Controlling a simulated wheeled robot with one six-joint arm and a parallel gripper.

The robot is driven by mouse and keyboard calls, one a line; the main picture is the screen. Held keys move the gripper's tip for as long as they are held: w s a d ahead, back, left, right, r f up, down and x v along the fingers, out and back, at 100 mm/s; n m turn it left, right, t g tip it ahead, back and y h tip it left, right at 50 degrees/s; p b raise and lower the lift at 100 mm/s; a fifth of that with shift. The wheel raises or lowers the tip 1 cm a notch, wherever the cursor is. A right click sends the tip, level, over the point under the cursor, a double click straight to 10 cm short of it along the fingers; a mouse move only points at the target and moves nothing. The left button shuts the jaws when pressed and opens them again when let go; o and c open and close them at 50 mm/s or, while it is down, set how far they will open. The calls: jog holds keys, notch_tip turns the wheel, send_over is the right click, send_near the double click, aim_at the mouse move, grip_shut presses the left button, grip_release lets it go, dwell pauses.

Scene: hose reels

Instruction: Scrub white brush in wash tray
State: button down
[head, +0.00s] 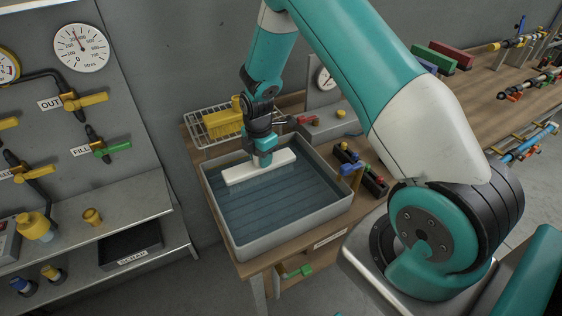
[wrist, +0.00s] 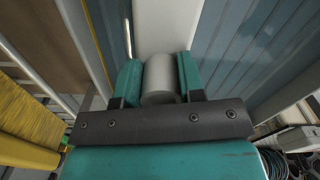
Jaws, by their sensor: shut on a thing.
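My gripper (head: 264,160) is over the back part of the grey wash tray (head: 237,250), which holds bluish water. It is shut on the white brush (head: 245,174), a long block lying across the tray's back half. In the wrist view, my gripper (wrist: 160,80) has its two teal fingers on either side of the brush's round pale handle (wrist: 160,75). The white block of the brush (wrist: 168,25) extends beyond the fingers. The brush's underside is hidden, and I cannot tell whether it touches the tray floor.
A wire rack (head: 206,132) with a yellow brush (head: 222,122) stands behind the tray. Dark blocks with coloured knobs (head: 372,180) sit close to the tray's right side. A gauge panel with yellow valves (head: 80,100) is at the left. A wooden bench (head: 480,85) with fittings is at the back right.

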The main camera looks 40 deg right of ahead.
jog(key=r+p, duration=0.4)
jog(key=r, duration=0.4)
jog(key=shift+s+r, duration=0.1)
jog(key=shift+s, duration=0.1)
jog(key=shift+r, duration=0.1)
notch_tip(320, 180, up, 12)
jog(key=p, duration=0.8)
jog(key=shift+w, duration=0.1)
dwell(0.3)
